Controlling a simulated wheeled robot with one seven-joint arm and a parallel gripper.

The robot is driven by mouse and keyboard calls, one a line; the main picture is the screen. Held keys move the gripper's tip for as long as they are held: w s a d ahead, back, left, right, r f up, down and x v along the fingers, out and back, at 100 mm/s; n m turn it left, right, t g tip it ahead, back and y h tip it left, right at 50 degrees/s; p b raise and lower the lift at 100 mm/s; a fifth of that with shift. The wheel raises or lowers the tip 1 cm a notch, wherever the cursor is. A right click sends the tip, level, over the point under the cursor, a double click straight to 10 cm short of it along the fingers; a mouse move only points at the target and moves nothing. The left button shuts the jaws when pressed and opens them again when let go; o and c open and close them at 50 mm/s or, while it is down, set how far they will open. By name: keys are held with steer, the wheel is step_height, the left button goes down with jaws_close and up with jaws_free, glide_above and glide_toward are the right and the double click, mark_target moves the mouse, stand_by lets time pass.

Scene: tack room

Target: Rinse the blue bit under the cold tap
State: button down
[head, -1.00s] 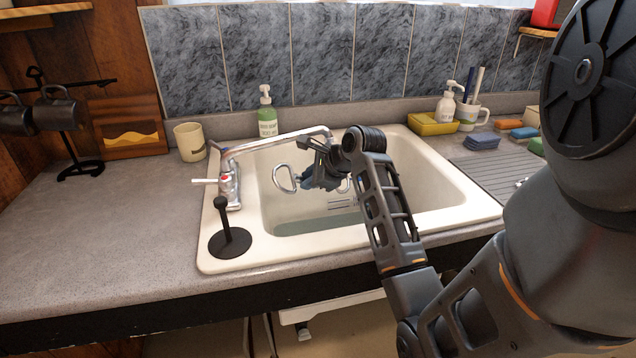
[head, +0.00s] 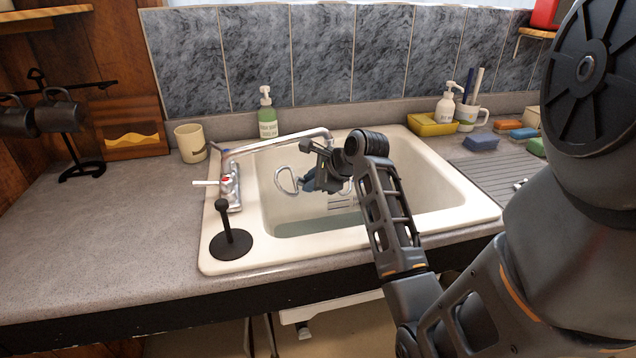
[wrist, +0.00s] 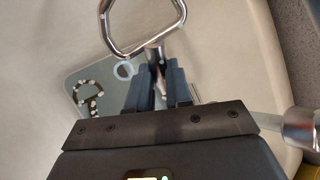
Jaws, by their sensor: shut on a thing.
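My gripper (head: 312,178) is over the sink basin, shut on a metal bit with large chrome rings. One ring (head: 286,181) hangs out to the left of the gripper; it also shows in the wrist view (wrist: 112,28), beyond the blue fingertips. The bit's middle is mostly hidden between the fingers, so I cannot tell its colour. The chrome tap (head: 231,188) stands at the sink's left rim, with a white lever and a red mark. Its spout (head: 275,143) reaches right to just above and behind my gripper. I see no water stream.
The white sink (head: 450,205) has shallow water at its bottom. A green soap bottle (head: 267,122) and a cream mug (head: 190,143) stand behind. Sponges and a yellow tray (head: 425,125) are at right. The left counter is clear.

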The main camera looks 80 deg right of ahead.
steer(key=shift+s+a+r, duration=0.1)
steer(key=shift+a, duration=0.15)
steer(key=shift+s+a+p, duration=0.3)
steer(key=shift+a+p, duration=0.25)
steer(key=shift+s+a, duration=0.2)
steer(key=shift+a, duration=0.15)
steer(key=shift+w+d, duration=0.1)
steer(key=shift+d, duration=0.1)
stand_by(0.3)
steer(key=shift+w+d, duration=0.15)
steer(key=shift+d, duration=0.15)
steer(key=shift+w+d, duration=0.2)
steer(key=shift+d, duration=0.15)
steer(key=shift+s, duration=0.1)
steer(key=s+a, duration=0.3)
steer(key=s, duration=0.6)
steer(key=shift+s, duration=0.15)
stand_by(0.6)
